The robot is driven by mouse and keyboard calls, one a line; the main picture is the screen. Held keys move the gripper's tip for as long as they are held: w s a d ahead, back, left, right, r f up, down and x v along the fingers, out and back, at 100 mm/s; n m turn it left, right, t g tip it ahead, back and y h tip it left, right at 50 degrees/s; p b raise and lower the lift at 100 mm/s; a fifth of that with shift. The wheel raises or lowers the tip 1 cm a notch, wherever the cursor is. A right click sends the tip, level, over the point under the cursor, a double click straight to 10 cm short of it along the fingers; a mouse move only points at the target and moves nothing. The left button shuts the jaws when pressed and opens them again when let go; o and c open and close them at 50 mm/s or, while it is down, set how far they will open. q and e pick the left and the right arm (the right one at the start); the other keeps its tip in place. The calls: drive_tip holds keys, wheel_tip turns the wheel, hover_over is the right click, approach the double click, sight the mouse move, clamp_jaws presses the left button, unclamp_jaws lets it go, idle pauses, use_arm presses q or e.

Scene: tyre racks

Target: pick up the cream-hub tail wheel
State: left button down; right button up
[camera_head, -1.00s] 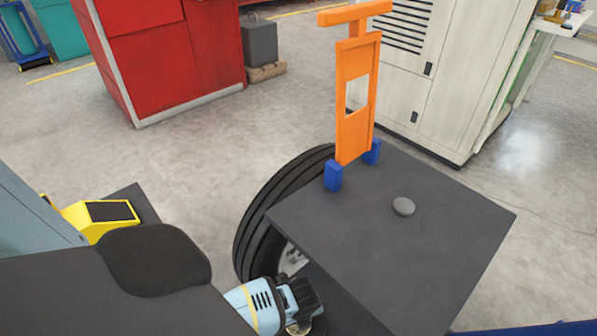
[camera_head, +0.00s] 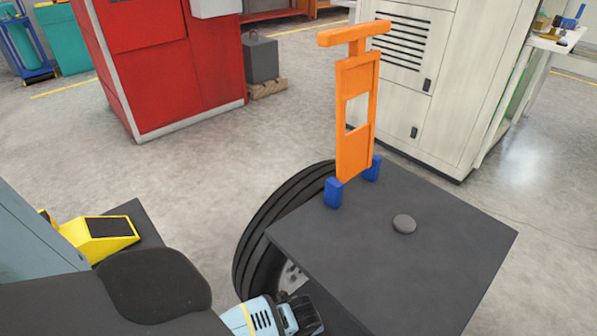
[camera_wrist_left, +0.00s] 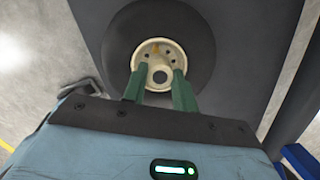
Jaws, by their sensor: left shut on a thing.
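The cream-hub tail wheel (camera_wrist_left: 204,45) shows at the top middle of the left wrist view. It has a dark tyre around a round cream hub with a centre hole and smaller holes. My left gripper (camera_wrist_left: 160,72) has its two green fingers at the lower part of the hub, one on each side of the centre hole, and it is shut on the wheel. Its fingertips are not seen in the head view, where a light-blue and black part (camera_head: 262,318) is cut off at the bottom edge. My right gripper is not in view.
A dark flat board (camera_head: 440,265) carries an orange handle frame (camera_head: 354,120) in blue brackets and a grey disc (camera_head: 404,224). A large black tyre (camera_head: 262,235) stands at its left edge. A red cabinet (camera_head: 165,70) and white cabinet (camera_head: 445,90) stand behind.

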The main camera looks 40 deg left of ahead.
use_arm(q)
wheel_tip(320, 180, up, 4)
drive_tip(key=shift+w+r+p, duration=0.1)
drive_tip(key=shift+p, duration=0.75)
drive_tip(key=s+d+p, duration=0.2)
drive_tip(key=s+d, duration=0.2)
drive_tip(key=s, duration=1.1)
drive_tip(key=shift+s+r, duration=0.35)
drive_tip(key=shift+r, duration=0.05)
